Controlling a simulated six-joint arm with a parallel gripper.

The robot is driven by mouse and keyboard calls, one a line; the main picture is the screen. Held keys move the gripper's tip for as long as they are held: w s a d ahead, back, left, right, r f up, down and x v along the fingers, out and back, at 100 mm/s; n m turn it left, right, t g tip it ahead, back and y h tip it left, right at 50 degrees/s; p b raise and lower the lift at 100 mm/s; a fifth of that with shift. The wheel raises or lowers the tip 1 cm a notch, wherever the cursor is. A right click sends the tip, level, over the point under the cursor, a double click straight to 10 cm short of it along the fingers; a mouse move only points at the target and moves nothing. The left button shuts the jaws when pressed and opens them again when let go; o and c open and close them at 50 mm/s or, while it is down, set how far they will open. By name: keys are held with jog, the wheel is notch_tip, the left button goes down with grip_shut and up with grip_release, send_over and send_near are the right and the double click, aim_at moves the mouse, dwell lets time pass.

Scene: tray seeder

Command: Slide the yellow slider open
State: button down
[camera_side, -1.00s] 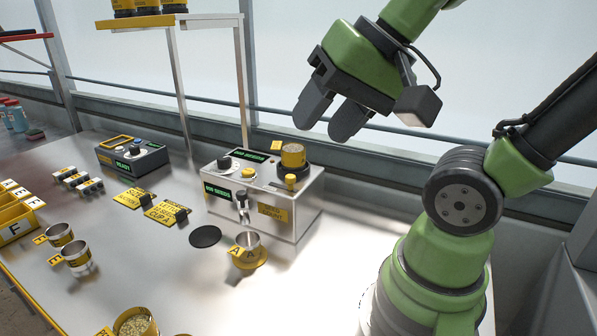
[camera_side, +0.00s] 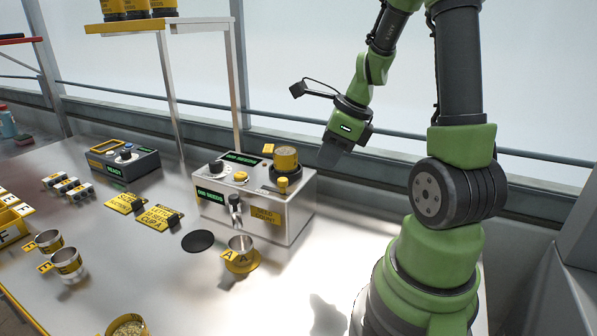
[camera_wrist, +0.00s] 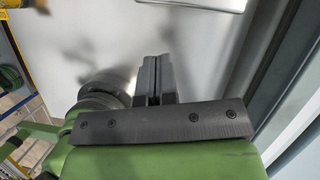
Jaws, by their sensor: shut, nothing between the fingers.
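A silver seed dispenser box (camera_side: 284,222) stands on the bench with a yellow seed container (camera_side: 286,158) on its top. A small yellow knob (camera_side: 283,184), which looks like the yellow slider, stands at the box's top front edge, just below the container. Whether it is open or closed is too small to tell. My gripper (camera_side: 330,158) is to the right of the box, above it and apart from the knob, fingers pointing down. In the wrist view my gripper's fingers (camera_wrist: 157,68) are together and empty. The slider is not recognisable in that view.
A grey control box (camera_side: 124,160) and yellow label plates (camera_side: 158,218) are further left. A shelf rises behind. The bench right of the box is clear.

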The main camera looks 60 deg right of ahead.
aim_at(270, 188)
jog(key=w+f, duration=0.2)
jog(key=w+a+f, duration=0.1)
jog(key=w+f, duration=0.1)
jog(key=shift+w+a+f, duration=0.1)
jog(key=shift+w, duration=0.1)
jog(key=shift+w+a, duration=0.15)
jog(key=shift+w, duration=0.4)
jog(key=shift+w, duration=2.2)
